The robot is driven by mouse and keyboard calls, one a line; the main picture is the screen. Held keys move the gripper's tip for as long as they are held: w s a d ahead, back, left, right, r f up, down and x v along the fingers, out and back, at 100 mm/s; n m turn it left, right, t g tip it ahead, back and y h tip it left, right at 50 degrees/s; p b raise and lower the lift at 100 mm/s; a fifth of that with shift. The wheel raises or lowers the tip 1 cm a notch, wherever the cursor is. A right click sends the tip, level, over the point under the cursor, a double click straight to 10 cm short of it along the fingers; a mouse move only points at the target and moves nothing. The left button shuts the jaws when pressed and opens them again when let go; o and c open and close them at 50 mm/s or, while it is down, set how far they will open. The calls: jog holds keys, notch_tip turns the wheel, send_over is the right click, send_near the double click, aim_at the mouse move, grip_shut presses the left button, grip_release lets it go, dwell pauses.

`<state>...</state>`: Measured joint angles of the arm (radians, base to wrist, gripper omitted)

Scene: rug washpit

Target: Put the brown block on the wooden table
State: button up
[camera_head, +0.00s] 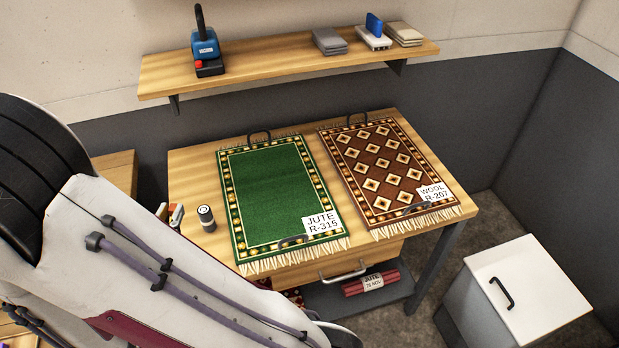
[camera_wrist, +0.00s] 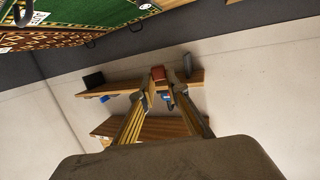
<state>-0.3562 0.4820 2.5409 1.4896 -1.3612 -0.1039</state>
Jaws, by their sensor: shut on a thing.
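In the wrist view, my gripper (camera_wrist: 160,85) is shut on a small reddish-brown block (camera_wrist: 158,73), held between the fingertips. The gripper and block do not show clearly in the head view, where my arm covers the left side. The wooden table (camera_head: 190,163) stands in the middle of the head view with two rugs on top. Bare wood shows along its left side. I cannot tell how high the block is above any surface.
A green rug (camera_head: 268,195) and a brown patterned rug (camera_head: 380,165) cover most of the tabletop. A small dark-and-white cylinder (camera_head: 206,218) stands near the left edge. A wall shelf (camera_head: 270,72) holds several things. A white-topped cabinet (camera_head: 535,285) stands at right.

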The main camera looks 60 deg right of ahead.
notch_tip(320, 180, down, 10)
jog(key=shift+r, duration=0.15)
dwell(0.6)
dwell(0.6)
jog(key=shift+f, duration=2.9)
jog(key=shift+f, duration=0.15)
jog(key=shift+f, duration=1.95)
jog(key=shift+f, duration=0.15)
jog(key=o, duration=0.7)
jog(key=shift+c, duration=0.2)
